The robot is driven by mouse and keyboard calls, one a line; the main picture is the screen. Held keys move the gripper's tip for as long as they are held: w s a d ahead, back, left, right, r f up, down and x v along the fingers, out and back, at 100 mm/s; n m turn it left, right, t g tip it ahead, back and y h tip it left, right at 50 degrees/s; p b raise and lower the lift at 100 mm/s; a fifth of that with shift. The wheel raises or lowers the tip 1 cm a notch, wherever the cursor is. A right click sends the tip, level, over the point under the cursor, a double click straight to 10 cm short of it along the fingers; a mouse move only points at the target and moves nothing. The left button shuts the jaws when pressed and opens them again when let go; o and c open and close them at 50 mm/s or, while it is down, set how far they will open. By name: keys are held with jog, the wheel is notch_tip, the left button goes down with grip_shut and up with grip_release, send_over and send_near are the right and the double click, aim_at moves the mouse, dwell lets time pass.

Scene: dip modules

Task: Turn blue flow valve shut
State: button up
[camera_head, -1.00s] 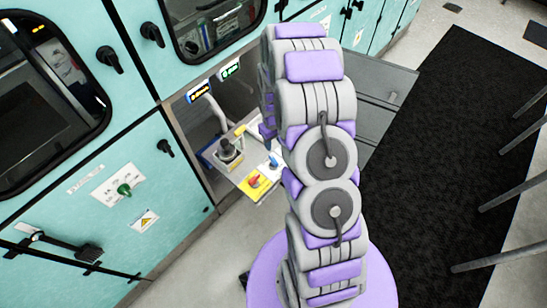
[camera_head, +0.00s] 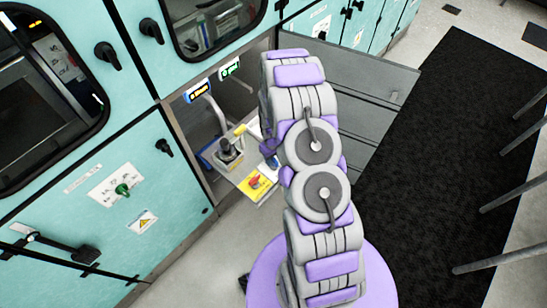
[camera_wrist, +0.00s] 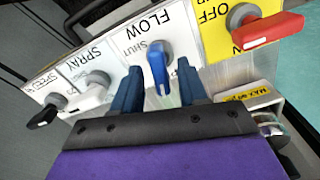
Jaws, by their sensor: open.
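The blue flow valve (camera_wrist: 158,68) sits on a white plate labelled FLOW (camera_wrist: 150,30) in the wrist view. Its handle points down in the picture, and the word SHUT is printed to the left of its knob. My gripper (camera_wrist: 160,82) is open, with one dark blue finger on each side of the handle. The handle lies between the fingertips; I cannot tell whether either finger touches it. In the head view, the control panel (camera_head: 245,181) shows left of my arm, and my gripper is mostly hidden there.
A red switch (camera_wrist: 268,30) on a yellow OFF plate is close to the right. A white SPRAY knob (camera_wrist: 97,80) and a black-handled knob (camera_wrist: 44,116) are to the left. Teal cabinets (camera_head: 95,210) and a grey open door (camera_head: 375,85) surround the panel bay.

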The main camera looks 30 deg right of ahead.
grip_shut()
jog(key=shift+m, duration=0.3)
dwell(0.3)
jog(key=m+p, duration=0.1)
jog(key=m, duration=0.2)
jog(key=shift+s+m+p, duration=0.1)
jog(key=shift+m+p, duration=0.2)
jog(key=shift+p, duration=0.1)
jog(key=m+p, duration=0.1)
jog(key=m, duration=0.2)
jog(key=shift+m, duration=0.3)
jog(key=m, duration=0.3)
jog(key=shift+m, duration=2.1)
